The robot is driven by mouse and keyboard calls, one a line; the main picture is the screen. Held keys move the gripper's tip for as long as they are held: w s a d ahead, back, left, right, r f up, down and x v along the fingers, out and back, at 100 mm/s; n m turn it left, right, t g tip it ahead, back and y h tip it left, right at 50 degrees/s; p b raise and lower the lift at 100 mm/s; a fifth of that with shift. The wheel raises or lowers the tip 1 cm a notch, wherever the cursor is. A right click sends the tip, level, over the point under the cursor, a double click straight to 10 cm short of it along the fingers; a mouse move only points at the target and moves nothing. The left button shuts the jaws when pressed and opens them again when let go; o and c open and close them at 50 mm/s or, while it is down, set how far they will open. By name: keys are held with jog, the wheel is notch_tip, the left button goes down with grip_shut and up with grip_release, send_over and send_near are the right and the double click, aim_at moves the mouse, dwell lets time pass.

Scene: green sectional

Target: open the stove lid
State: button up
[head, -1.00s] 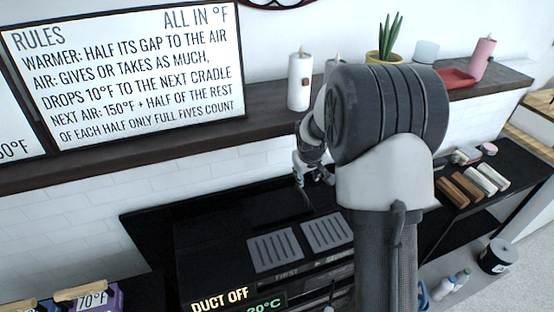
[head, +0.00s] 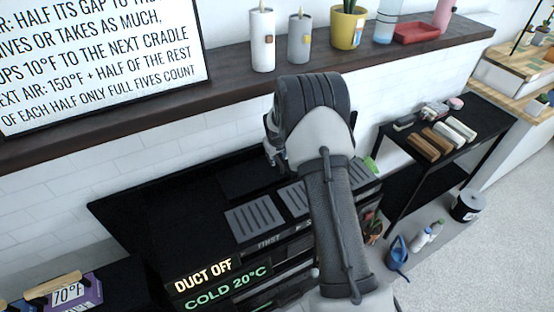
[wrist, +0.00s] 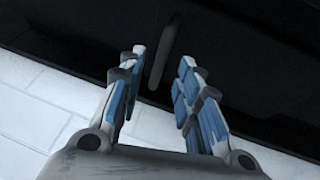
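The black stove (head: 160,215) stands against the white tiled wall, with grey slatted grates (head: 255,219) on top and a lit display reading "DUCT OFF" and "COLD 20°C". In the wrist view a dark grey bar-shaped handle (wrist: 166,48) shows against a black surface (wrist: 245,45); I cannot tell for sure that this surface is the lid. My gripper (wrist: 162,66) is open, its blue-padded fingers on either side of the handle's near end. I cannot tell whether they touch it. In the head view my arm mostly hides the gripper.
A dark wooden shelf (head: 225,100) runs above the stove, holding candles (head: 263,40), a yellow plant pot (head: 347,28) and a red tray (head: 415,33). A black side table (head: 480,115) with several blocks stands at right. Bottles and a blue watering can (head: 398,252) stand on the floor.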

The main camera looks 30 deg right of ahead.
jog(key=shift+x, duration=1)
grip_shut()
